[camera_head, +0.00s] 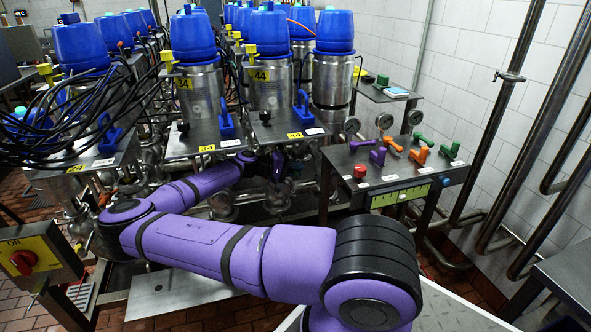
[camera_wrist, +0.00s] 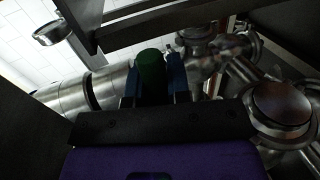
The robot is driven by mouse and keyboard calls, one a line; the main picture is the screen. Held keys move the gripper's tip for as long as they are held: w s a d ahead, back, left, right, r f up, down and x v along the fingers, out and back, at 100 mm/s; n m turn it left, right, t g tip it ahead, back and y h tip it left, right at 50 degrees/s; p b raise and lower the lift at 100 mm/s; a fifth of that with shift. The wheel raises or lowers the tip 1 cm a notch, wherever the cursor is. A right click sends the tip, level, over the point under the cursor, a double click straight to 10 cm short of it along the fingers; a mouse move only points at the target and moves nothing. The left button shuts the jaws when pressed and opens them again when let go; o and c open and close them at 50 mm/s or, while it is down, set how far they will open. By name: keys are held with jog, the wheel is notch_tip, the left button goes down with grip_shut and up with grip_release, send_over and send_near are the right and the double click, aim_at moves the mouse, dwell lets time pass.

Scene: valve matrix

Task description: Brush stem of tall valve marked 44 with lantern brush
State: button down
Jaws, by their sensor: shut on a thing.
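The tall valve marked 44 (camera_head: 270,88) is a steel cylinder with a blue cap (camera_head: 268,36) and a yellow 44 label. It stands on a dark plate with another yellow 44 tag (camera_head: 295,135). My gripper (camera_wrist: 155,82) reaches under that plate, among the steel pipework. Its blue fingers are shut on a green tool (camera_wrist: 151,68), seen end-on in the wrist view. I cannot make out any bristles, so I cannot tell if it is the lantern brush. I cannot clearly pick out the valve stem, or whether the tool touches anything.
A steel cylinder (camera_wrist: 72,100) lies left of the fingers in the wrist view, and a round steel fitting (camera_wrist: 282,104) is at right. A plate edge (camera_wrist: 170,22) crosses above. The tool table (camera_head: 400,172) with coloured handles stands right. Black cables (camera_head: 75,125) hang at left.

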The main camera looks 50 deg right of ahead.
jog(key=shift+w+d+r, duration=0.2)
jog(key=shift+w+d, duration=0.2)
jog(key=shift+w, duration=0.25)
jog(key=shift+s, duration=0.1)
jog(key=shift+s+a+f, duration=0.2)
jog(key=shift+s+a, duration=0.2)
jog(key=shift+s, duration=0.2)
jog(key=shift+w+d+f, duration=0.2)
jog(key=shift+w+d, duration=0.2)
jog(key=shift+w, duration=0.25)
